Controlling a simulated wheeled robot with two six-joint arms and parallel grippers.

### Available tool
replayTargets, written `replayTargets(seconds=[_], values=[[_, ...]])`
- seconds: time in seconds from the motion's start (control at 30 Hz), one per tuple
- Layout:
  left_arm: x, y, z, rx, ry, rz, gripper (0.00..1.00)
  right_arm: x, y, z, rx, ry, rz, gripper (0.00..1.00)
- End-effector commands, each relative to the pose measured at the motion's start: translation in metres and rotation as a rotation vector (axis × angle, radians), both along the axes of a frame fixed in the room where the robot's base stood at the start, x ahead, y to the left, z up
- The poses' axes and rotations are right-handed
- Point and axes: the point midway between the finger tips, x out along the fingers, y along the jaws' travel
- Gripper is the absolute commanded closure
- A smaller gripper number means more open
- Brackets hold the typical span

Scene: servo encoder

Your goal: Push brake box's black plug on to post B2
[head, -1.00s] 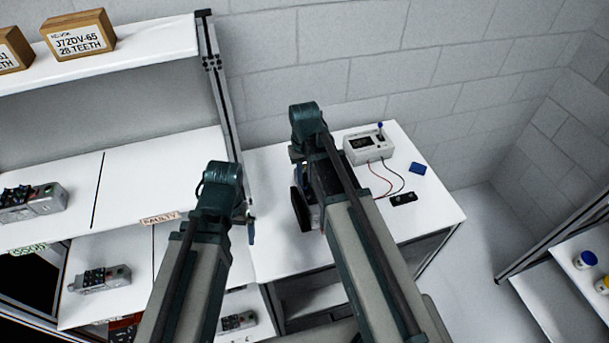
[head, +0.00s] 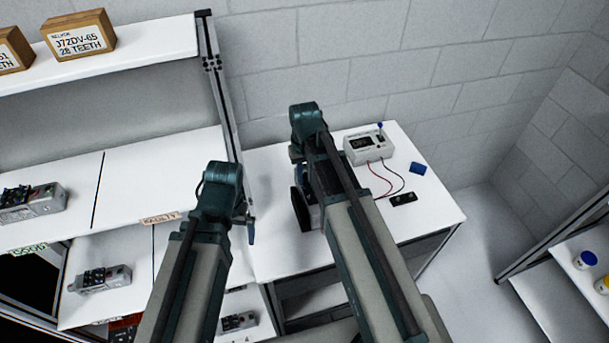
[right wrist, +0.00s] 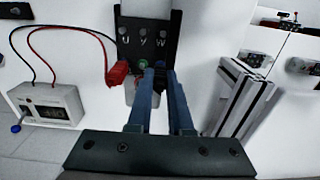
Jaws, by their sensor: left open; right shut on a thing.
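The brake box (head: 369,148) is a white box with a dark display on the right part of the bench; it also shows in the right wrist view (right wrist: 48,106). Its red and black leads run to the motor's dark terminal block (right wrist: 147,20), marked U, V, W. The red plug (right wrist: 118,73) sits at the block, just left of my right fingers. My right gripper (right wrist: 157,76) is shut at the block, on the black plug, which the fingers mostly hide. Post B2 and its label cannot be made out. My left gripper (head: 250,226) is open and empty left of the motor (head: 312,215).
A small black object (head: 403,199) and a blue piece (head: 417,168) lie on the bench (head: 436,214) right of my right arm. A metal upright (head: 222,90) and shelves with several motors stand at left.

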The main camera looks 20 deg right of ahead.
Motion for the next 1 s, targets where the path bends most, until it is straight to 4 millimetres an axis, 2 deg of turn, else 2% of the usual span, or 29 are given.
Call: replayTargets(seconds=[0.7,0.73,0.8,0.9,1.0], values=[[0.0,0.0,-0.0033,0.0,0.0,0.0,0.0,0.0,0.0,-0.0033,0.0,0.0,0.0,1.0],[0.0,0.0,-0.0033,0.0,0.0,0.0,0.0,0.0,0.0,-0.0033,0.0,0.0,0.0,0.76],[0.0,0.0,-0.0033,0.0,0.0,0.0,0.0,-0.0001,0.0,-0.0033,0.0,0.0,0.0,0.64],[0.0,0.0,-0.0033,0.0,0.0,0.0,0.0,-0.0001,0.0,-0.0033,0.0,0.0,0.0,0.47],[0.0,0.0,-0.0033,0.0,0.0,0.0,0.0,0.0,0.0,-0.0033,0.0,0.0,0.0,0.47]])
